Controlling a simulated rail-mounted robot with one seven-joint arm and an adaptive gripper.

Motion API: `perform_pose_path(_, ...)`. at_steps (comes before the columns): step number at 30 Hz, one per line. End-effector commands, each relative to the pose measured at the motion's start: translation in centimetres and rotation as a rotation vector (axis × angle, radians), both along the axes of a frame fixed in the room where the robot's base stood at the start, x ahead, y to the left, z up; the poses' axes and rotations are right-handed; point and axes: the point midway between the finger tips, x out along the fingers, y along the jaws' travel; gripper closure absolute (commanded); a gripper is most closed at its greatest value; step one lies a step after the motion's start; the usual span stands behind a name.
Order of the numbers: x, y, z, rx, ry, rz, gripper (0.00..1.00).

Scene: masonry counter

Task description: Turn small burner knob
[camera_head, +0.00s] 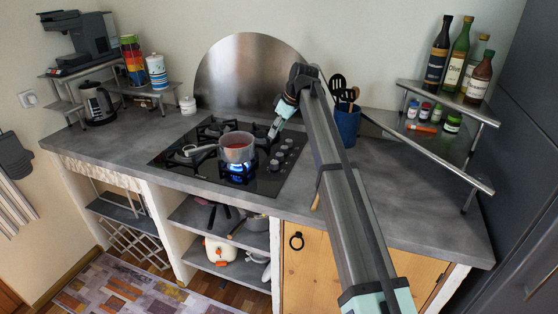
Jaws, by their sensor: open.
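The black gas hob (180,161) is set in the grey counter. Its control knobs (284,151) stand in a group on the right side of the hob. I cannot tell from the picture which knob is the small burner's. A pot (236,148) with a reddish content sits on the front burner, and a blue flame (240,168) burns under it. My gripper (273,133) is open and points down and left above the hob, near the back end of the knobs. Whether its fingertips touch a knob is too small to tell. My arm crosses the view from the lower right.
A blue utensil holder (347,124) stands right of my arm. A round metal splash plate (245,75) rises behind the hob. A shelf with bottles (456,62) is at right; a kettle (97,103) is at left. The front right counter is clear.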

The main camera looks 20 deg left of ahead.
Motion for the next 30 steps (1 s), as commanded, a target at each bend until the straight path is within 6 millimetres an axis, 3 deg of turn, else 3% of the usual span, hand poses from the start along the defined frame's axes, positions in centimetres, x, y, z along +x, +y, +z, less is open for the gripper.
perform_pose_path(1, 1.0, -1.8, -0.2, -0.013, 0.004, -0.030, 0.54)
perform_pose_path(3, 1.9, -3.2, -0.4, -0.023, 0.006, -0.058, 0.54)
perform_pose_path(7, 2.4, -4.1, -0.9, -0.033, 0.009, -0.076, 0.54)
perform_pose_path(14, 2.5, -3.1, -3.4, -0.034, 0.011, -0.075, 0.54)
perform_pose_path(30, 3.2, 0.9, -12.9, -0.033, 0.010, -0.073, 0.54)
